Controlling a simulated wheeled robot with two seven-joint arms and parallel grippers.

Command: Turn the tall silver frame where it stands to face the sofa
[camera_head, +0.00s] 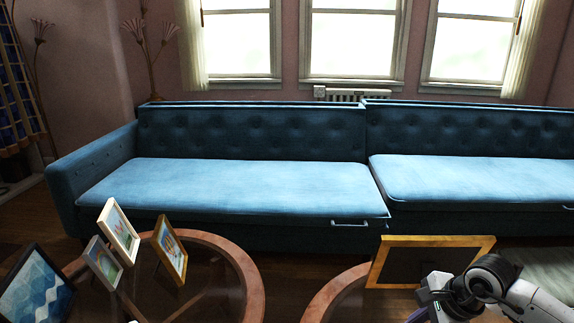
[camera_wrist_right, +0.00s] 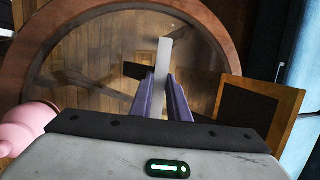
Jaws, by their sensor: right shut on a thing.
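The tall silver frame (camera_wrist_right: 164,55) shows in the right wrist view as a narrow, pale grey edge seen from above, over the round table. My right gripper (camera_wrist_right: 162,80) is shut on it, with one purple finger on each side. Its picture side cannot be made out from this angle. In the head view my right gripper is at the lower right, and the held frame is mostly hidden or below the picture edge. The blue sofa (camera_head: 240,185) stretches across the head view, beyond the tables. My left gripper is not in view.
A gold frame (camera_head: 430,241) with a dark panel stands close beside my right gripper. A round glass-topped table (camera_wrist_right: 75,62) lies below. A pink object (camera_wrist_right: 22,128) is at the wrist view's left. Several frames, including a wooden one (camera_head: 170,250), stand on the left table.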

